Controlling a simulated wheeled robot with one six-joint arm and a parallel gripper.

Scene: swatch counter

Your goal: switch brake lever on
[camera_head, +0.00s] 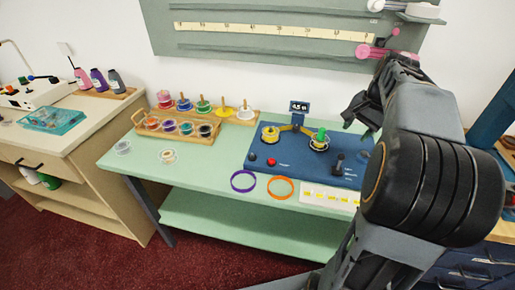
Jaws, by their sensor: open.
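A blue winding machine (298,172) sits on the pale green counter. A small black lever (338,162) stands up from its front right, with small white markings beside it; I take it for the brake lever, but its labels are too small to read. Its position, on or off, cannot be told. My gripper (356,115) is open and empty, above and behind the machine's right side, up and to the right of the lever and apart from it. My arm covers the machine's right edge.
The machine bears a yellow spool (270,134), a green spool (320,138) and a small display (299,107). A purple ring (243,189), an orange ring (268,187) and a label strip (325,195) lie in front. A wooden spool rack (178,138) stands left.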

